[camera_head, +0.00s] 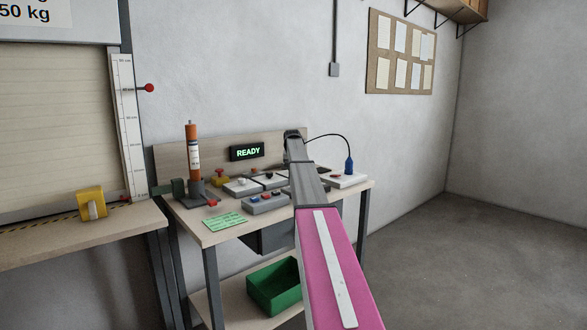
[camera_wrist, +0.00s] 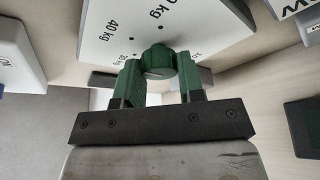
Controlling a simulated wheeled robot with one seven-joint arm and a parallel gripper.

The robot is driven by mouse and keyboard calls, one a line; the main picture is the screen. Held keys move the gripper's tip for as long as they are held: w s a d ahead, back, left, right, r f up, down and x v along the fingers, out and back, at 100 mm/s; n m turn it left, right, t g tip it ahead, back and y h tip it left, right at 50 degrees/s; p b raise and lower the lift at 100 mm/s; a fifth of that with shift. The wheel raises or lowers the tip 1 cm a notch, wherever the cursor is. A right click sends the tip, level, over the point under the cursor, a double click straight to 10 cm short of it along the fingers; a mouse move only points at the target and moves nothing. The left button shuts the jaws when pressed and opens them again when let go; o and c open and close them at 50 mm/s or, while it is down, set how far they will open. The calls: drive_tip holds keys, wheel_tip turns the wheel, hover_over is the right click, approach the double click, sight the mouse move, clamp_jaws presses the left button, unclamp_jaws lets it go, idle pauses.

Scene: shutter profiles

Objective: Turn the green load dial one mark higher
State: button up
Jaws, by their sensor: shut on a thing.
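The green load dial (camera_wrist: 158,60) shows in the wrist view as a round green knob on a white plate (camera_wrist: 215,22) with black kg marks. One mark reads 40 kg, and another at the top is cut off by the picture edge. My gripper (camera_wrist: 160,72) has its two green-padded fingers on either side of the knob and is shut on it. I cannot tell which mark the knob points to. In the head view my arm reaches over the bench and hides the dial and fingers.
The bench (camera_head: 195,231) carries an orange cylinder (camera_head: 192,134), a grey button box (camera_head: 266,203), a green card (camera_head: 225,222) and a corded blue item (camera_head: 349,166). A green bin (camera_head: 265,294) sits below. Floor at right is clear.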

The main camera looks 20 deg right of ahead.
drive_tip(key=o, duration=0.9)
drive_tip(key=v, duration=1)
drive_tip(key=shift+s+r, duration=0.1)
drive_tip(key=shift+r, duration=0.3)
